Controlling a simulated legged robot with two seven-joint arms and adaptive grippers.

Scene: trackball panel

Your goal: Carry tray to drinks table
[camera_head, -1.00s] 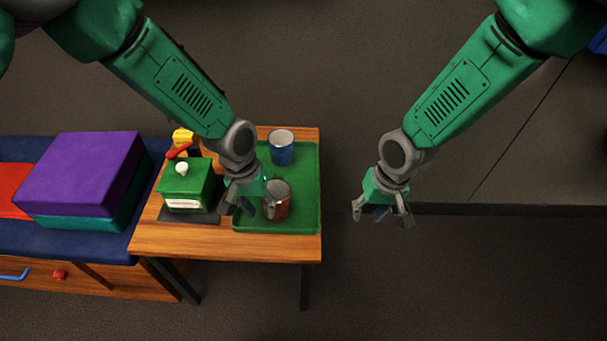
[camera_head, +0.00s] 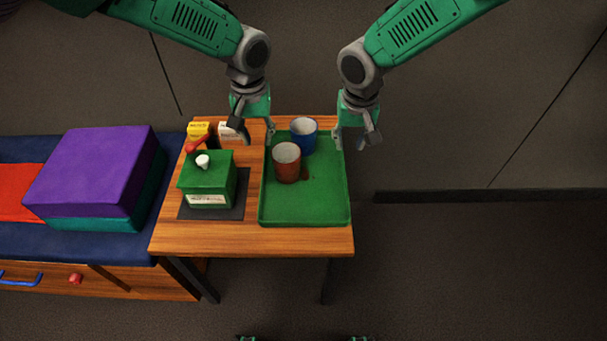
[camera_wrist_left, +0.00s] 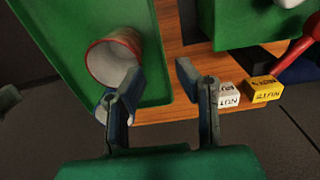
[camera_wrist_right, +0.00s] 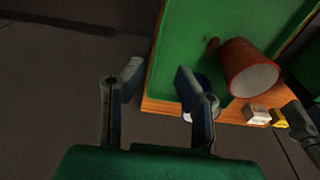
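The green tray (camera_head: 320,207) lies flat on a small wooden table (camera_head: 250,240). A red cup (camera_head: 287,168) and a blue cup (camera_head: 302,138) stand on its far half; a small reddish-brown mark shows beside the red cup. My left gripper (camera_head: 256,137) is open at the tray's far left corner. In the left wrist view its fingers (camera_wrist_left: 160,78) are apart, on either side of the tray's edge line. My right gripper (camera_head: 355,140) is open at the far right corner. In the right wrist view its fingers (camera_wrist_right: 158,75) are apart near the tray's edge. Contact cannot be told.
A green box with a red-handled crank (camera_head: 207,180) stands on a dark mat left of the tray. Yellow (camera_head: 199,129) and white (camera_head: 231,131) small boxes sit behind it. A blue bench with a purple block (camera_head: 90,172) adjoins at left. Floor is clear at right.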

